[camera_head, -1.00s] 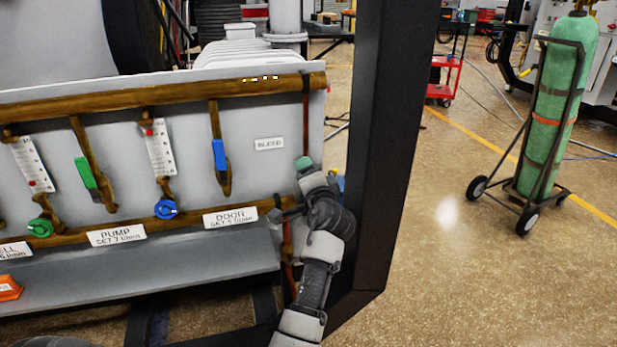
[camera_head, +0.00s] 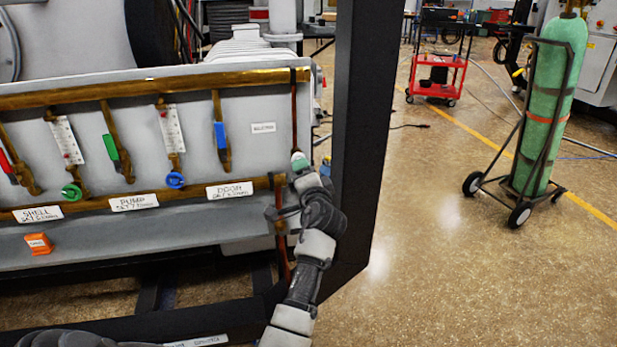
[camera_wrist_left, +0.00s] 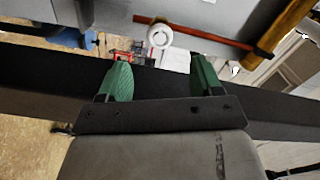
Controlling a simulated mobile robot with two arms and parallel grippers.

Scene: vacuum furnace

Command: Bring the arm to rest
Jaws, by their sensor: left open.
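My left arm (camera_head: 305,255) reaches up from the bottom of the head view to the right end of the grey valve panel (camera_head: 255,160). Its gripper (camera_head: 299,162) is small there, beside the lower end of the thin red-brown bleed line (camera_head: 294,115). In the left wrist view the two green fingers (camera_wrist_left: 163,78) stand wide apart with nothing between them. A white round part (camera_wrist_left: 159,36) shows beyond the gap; contact cannot be judged. My right gripper is not in view.
A black frame post (camera_head: 360,130) stands close to the right of my arm. Brass pipes (camera_head: 150,85) and valves run along the panel. An orange block (camera_head: 39,243) sits on the ledge. A green cylinder (camera_head: 548,110) on a cart and a red cart (camera_head: 438,78) stand beyond open floor.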

